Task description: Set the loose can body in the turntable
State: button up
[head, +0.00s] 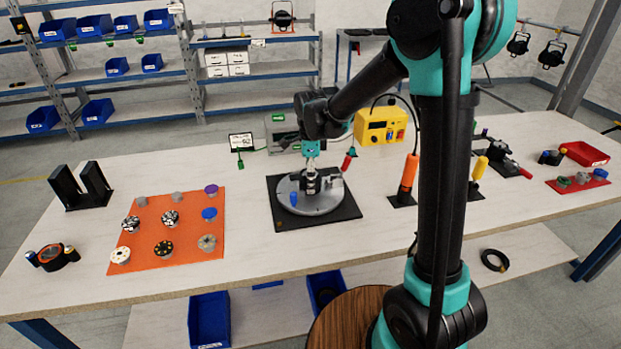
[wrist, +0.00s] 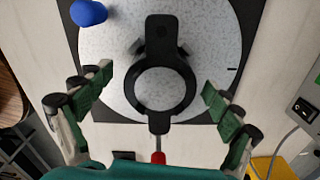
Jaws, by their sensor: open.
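The turntable is a grey speckled disc (head: 325,205) on a black square base (head: 345,213) mid-bench; its disc fills much of the wrist view (wrist: 215,75). A black ring-shaped piece (wrist: 160,123) with tabs at two ends stands on it, and the disc shows through its opening. I cannot tell whether this ring is the can body or part of the turntable. My gripper (head: 312,168) is above it, open and empty; its green-padded fingers (wrist: 156,103) are apart on either side of the ring, not touching it. A blue knob (wrist: 88,12) sits near the disc's edge.
An orange mat (head: 185,232) with several small round parts lies left of the turntable. A black and orange round piece (head: 58,257) lies at far left, near a black stand (head: 82,187). A yellow box (head: 380,124) and an orange-handled tool (head: 409,172) stand to the right.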

notch_tip(320, 180, up, 12)
dwell(0.6)
jog(key=shift+c, duration=0.4)
dwell(0.6)
